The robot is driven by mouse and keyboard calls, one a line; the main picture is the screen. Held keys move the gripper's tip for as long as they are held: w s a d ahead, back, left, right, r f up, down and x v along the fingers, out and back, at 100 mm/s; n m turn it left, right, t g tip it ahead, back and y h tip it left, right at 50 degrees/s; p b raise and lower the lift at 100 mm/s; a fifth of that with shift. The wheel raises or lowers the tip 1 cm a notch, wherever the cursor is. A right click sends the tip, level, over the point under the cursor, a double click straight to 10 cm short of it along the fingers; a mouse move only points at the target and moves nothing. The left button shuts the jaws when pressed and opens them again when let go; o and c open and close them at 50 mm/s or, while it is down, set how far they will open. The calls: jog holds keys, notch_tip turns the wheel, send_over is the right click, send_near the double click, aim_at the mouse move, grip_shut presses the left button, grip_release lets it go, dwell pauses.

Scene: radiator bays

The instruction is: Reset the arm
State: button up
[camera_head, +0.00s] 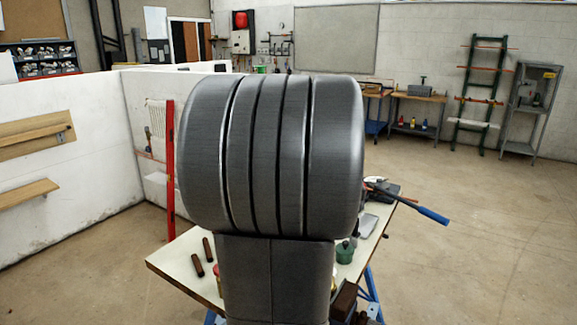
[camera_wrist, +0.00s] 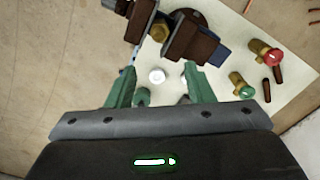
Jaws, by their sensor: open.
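My gripper (camera_wrist: 160,68) shows in the wrist view with its two green fingers wide apart. It is open, with nothing held between the fingers. A small white round thing (camera_wrist: 157,76) shows beyond the gap, over or on the pale table top; its contact is unclear. In the head view my own dark grey arm links fill the middle and hide the gripper and much of the workbench (camera_head: 172,262).
The wrist view shows brown vice-like jaws (camera_wrist: 187,38), a brass fitting (camera_wrist: 160,32), a red-capped valve (camera_wrist: 266,53) and a green-capped valve (camera_wrist: 241,86). A blue-handled tool (camera_head: 430,214) overhangs the bench's right side. White partitions (camera_head: 75,180) stand left; floor (camera_head: 470,240) at right is clear.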

jog(key=shift+f, duration=0.1)
notch_tip(320, 180, down, 14)
jog(key=shift+r, duration=0.1)
jog(key=shift+w+r+p, duration=0.1)
jog(key=shift+r+p, duration=0.55)
jog(key=shift+p, duration=0.1)
jog(key=shift+r, duration=0.45)
